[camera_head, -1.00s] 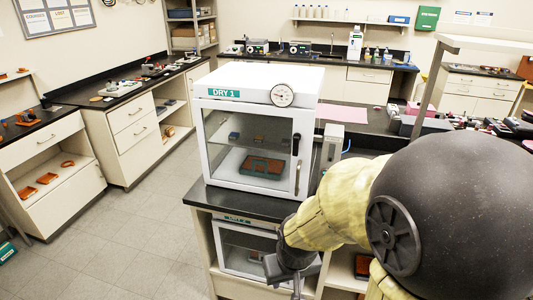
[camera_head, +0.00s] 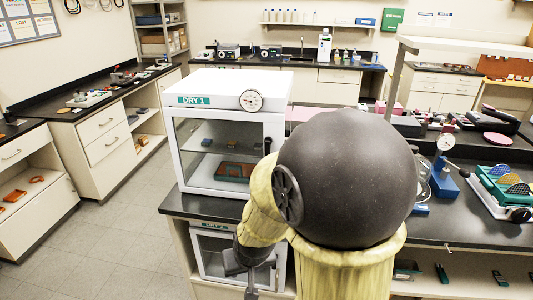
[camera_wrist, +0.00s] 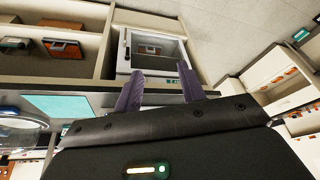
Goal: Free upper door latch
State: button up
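The upper cabinet, DRY 1 (camera_head: 229,82), is white with a glass door and stands on a black bench. Its door (camera_head: 215,150) looks shut. A dark latch piece (camera_head: 267,146) shows at the door's right edge, partly hidden by my arm. The lower cabinet, DRY 2 (camera_head: 212,255), sits under the bench. My gripper (camera_head: 250,285) is low in front of DRY 2, below the upper door and apart from its latch. In the wrist view, my gripper (camera_wrist: 160,85) has its two dark fingers spread with nothing between them, facing a white glass-fronted cabinet (camera_wrist: 122,60).
A round gauge (camera_head: 251,100) is on DRY 1's front top edge. The bench (camera_head: 470,225) runs right, with a blue gauge stand (camera_head: 443,185) and a green rack (camera_head: 495,190). Open floor (camera_head: 110,240) lies left of the cabinets. Side counters line the left wall.

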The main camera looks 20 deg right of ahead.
jog(key=w+d+r+m+t+h+p, duration=0.2)
jog(key=w+d+r+t+h+p, duration=0.1)
jog(key=w, duration=0.6)
jog(key=w+d+r+m+t+h+p, duration=0.3)
jog(key=w+d+r+t+h, duration=0.3)
jog(key=w+d+t+h, duration=0.1)
jog(key=shift+w+t, duration=0.4)
jog(key=shift+w, duration=0.5)
jog(key=shift+d, duration=0.15)
jog(key=p+x, duration=0.7)
jog(key=x, duration=1)
jog(key=shift+d, duration=0.25)
jog(key=shift+w, duration=0.1)
